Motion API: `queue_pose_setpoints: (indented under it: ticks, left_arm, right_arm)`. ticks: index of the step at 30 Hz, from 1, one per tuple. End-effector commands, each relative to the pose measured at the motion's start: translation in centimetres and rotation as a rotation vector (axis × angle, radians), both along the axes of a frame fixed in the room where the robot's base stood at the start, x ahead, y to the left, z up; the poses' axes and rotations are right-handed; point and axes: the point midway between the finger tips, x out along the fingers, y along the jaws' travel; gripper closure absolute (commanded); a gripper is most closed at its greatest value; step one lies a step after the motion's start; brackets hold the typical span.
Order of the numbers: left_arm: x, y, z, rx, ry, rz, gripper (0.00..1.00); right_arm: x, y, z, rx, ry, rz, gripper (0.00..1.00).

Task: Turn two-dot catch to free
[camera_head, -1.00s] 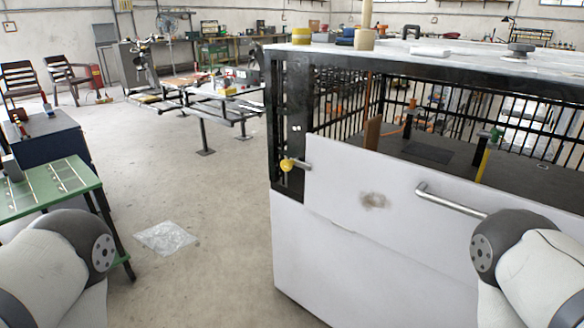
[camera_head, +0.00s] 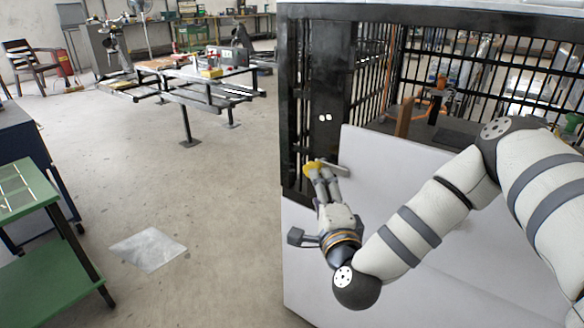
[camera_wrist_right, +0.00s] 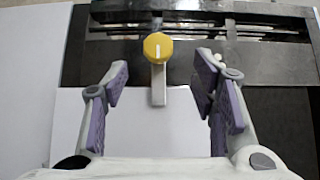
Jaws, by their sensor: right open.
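The two-dot catch has a round yellow knob (camera_head: 311,169) with a short grey bar that reaches right over the edge of the white panel (camera_head: 405,165). Two white dots (camera_head: 325,117) mark the black frame above it. In the right wrist view the knob (camera_wrist_right: 158,47) bears a white line, and the bar (camera_wrist_right: 158,86) points down over the panel. My right gripper (camera_head: 324,172) is at the catch, open and empty. In the wrist view its purple-padded fingers (camera_wrist_right: 162,88) stand on either side of the bar, with the knob just beyond the tips. My left gripper is out of view.
The black barred cage (camera_head: 318,60) stands above the white panel. My right arm covers much of the panel. A green table (camera_head: 20,190) is at the left, and a clear sheet (camera_head: 148,249) lies on the floor. The floor left of the cage is otherwise open.

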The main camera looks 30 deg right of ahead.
Motion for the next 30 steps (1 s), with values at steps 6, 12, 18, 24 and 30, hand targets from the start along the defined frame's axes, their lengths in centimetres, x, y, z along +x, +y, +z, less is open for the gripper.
queue_pose_setpoints:
  ticks: [6,12,18,24,30]
  left_arm:
    - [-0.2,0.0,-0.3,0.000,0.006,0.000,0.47]
    - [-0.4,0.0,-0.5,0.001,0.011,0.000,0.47]
    - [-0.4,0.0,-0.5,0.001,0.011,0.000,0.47]
    - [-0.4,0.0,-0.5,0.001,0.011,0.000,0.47]
    - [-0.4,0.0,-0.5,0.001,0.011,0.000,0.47]
  right_arm:
    - [5.2,-2.2,0.0,-0.004,0.001,-0.001,0.47]
    - [8.0,-3.2,-0.1,-0.003,0.004,0.003,0.47]
    - [8.5,-3.4,-0.1,-0.002,0.005,0.004,0.47]
    - [8.5,-3.4,-0.1,-0.002,0.005,0.004,0.66]
    - [8.5,-3.4,-0.1,-0.003,0.006,0.004,1.00]
